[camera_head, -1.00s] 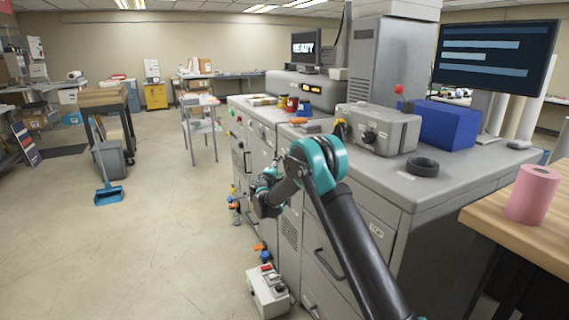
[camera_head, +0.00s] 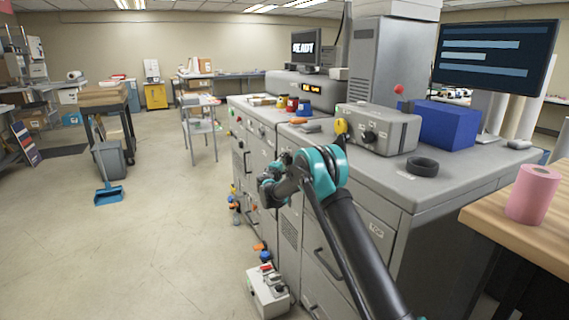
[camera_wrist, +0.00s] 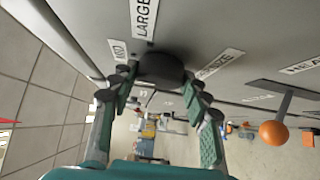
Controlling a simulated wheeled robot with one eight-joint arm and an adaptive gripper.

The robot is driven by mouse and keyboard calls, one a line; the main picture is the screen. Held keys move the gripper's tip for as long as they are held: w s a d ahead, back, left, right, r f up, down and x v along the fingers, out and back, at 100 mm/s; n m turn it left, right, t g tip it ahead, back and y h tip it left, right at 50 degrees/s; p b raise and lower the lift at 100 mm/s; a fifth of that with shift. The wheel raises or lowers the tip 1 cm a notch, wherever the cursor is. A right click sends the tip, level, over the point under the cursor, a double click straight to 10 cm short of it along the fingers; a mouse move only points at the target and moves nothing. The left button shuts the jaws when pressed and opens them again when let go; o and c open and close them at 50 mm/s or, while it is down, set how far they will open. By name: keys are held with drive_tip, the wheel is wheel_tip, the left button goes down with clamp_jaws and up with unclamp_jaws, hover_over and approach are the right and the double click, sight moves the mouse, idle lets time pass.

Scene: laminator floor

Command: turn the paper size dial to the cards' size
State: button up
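The black dial knob (camera_wrist: 161,70) sits on a grey panel in the upper middle of the wrist view. White labels surround it: one reads LARGE (camera_wrist: 144,18), another seems to end in ID (camera_wrist: 118,50), and a third (camera_wrist: 219,64) is hard to read. My gripper (camera_wrist: 160,84) is open, with one finger on each side of the knob. I cannot tell whether the fingertips touch it. The knob's pointer mark is not visible. In the head view my gripper (camera_head: 268,188) is at the side of the grey machine (camera_head: 291,215), and the dial is hidden there.
A lever with an orange ball (camera_wrist: 273,133) sticks out from the panel right of my gripper. A grey control box (camera_head: 268,291) stands on the floor by the machine. A black ring (camera_head: 422,166) and blue box (camera_head: 447,124) are on top.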

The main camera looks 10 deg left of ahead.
drive_tip(key=c, duration=0.6)
drive_tip(key=shift+o, duration=0.2)
drive_tip(key=n+g, duration=0.1)
drive_tip(key=g, duration=0.1)
drive_tip(key=n+g, duration=0.2)
drive_tip(key=shift+a+r, duration=0.1)
drive_tip(key=shift+r, duration=0.2)
drive_tip(key=n+g, duration=0.1)
drive_tip(key=g, duration=0.1)
drive_tip(key=n+g+h, duration=0.1)
drive_tip(key=n+g, duration=0.1)
drive_tip(key=shift+w+a+r+g+h, duration=0.1)
drive_tip(key=shift+w+r+g+h, duration=0.1)
drive_tip(key=shift+g+h, duration=0.1)
drive_tip(key=shift+n, duration=0.3)
drive_tip(key=o, duration=1.2)
drive_tip(key=shift+c, duration=0.2)
